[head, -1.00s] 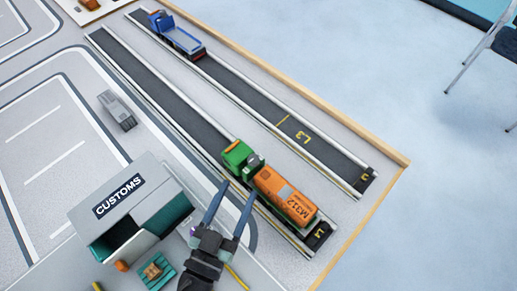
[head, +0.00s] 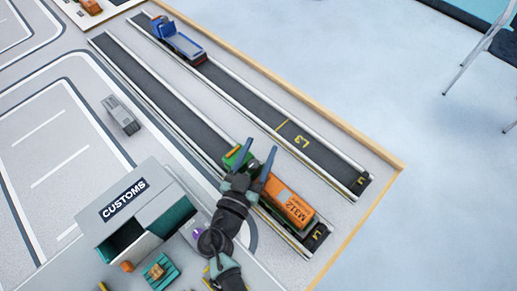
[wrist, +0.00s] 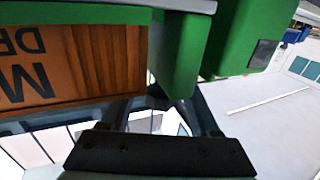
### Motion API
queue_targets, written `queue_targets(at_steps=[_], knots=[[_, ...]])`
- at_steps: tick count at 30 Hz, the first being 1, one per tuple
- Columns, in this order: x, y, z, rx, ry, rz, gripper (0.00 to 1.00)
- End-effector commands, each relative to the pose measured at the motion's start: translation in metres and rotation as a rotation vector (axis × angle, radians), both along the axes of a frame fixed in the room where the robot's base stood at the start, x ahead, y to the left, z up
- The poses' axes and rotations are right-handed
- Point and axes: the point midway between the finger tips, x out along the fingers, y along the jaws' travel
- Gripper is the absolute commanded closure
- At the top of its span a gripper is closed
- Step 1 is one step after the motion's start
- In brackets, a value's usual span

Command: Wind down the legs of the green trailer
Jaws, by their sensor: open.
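The green trailer stands in lane L4 in the head view, with a green front (head: 233,158) and an orange load (head: 289,205) marked M312 on it. Its green parts also show close up in the wrist view (wrist: 178,50), beside the orange load's side (wrist: 85,60). My gripper (head: 259,160) is open, its fingers over the joint between the green front and the orange load. In the wrist view the fingers point up under the green parts. Whether they touch the trailer I cannot tell. The legs and any crank are hidden or too small to make out.
A blue truck (head: 179,40) stands in lane L3 at the far end. A grey CUSTOMS building (head: 125,198) stands left of my arm, with a teal pallet (head: 160,271) in front. A small grey vehicle (head: 121,114) is on the road. A wooden rim (head: 340,125) edges the board.

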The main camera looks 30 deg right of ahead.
Motion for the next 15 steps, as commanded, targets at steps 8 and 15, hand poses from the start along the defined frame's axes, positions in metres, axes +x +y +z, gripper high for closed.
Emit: queue_targets(at_steps=[8, 15], knots=[[-0.0002, 0.0004, -0.0001, 0.0, 0.0, 0.0, 0.65], [-0.0003, 0.0006, -0.0001, 0.0, 0.0, 0.001, 1.0]])
